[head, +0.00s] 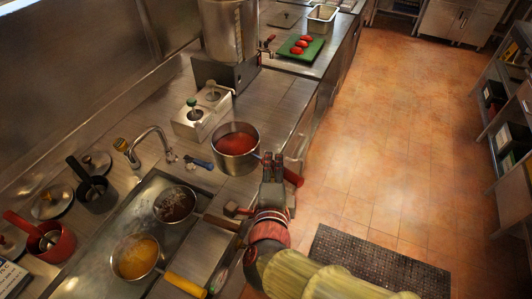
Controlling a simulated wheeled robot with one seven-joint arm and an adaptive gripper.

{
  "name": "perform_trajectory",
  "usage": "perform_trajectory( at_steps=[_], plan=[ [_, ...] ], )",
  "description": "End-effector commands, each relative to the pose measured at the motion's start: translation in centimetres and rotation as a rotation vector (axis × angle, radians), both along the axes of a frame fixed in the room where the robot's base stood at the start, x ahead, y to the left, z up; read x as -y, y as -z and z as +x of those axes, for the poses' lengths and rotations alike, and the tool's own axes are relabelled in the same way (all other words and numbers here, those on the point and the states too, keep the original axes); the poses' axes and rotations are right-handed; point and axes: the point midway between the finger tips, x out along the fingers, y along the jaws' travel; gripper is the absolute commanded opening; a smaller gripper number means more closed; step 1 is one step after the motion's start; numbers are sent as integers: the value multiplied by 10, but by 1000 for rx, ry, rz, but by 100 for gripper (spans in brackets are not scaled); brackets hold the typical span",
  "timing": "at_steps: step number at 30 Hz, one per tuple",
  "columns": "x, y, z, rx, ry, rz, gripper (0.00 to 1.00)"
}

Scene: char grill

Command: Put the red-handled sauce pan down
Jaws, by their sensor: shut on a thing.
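The red-handled sauce pan (236,152) is a steel pan filled with red sauce, upright at the front of the steel counter. Its red handle (293,177) points right, out past the counter's front edge. My gripper (273,163) is shut on the handle, between the pan's body and the handle's end, and hides the middle of the handle. I cannot tell whether the pan's bottom touches the counter or hangs a little above it.
A steel box with pumps (202,117) stands behind. Nearer are a sunken basin (120,222) with a brown-filled pan (175,204) and a yellow-handled pan (137,257). Bare counter (284,97) lies beyond the pan.

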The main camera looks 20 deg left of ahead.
Motion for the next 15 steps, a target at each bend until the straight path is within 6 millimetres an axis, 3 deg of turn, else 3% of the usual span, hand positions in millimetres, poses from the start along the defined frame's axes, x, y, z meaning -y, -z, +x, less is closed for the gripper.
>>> perform_trajectory(
  at_steps=[11,15],
  plan=[
    [-26,32,68,5,6,3,0],
    [-33,53,86,3,4,0,0]
  ],
)
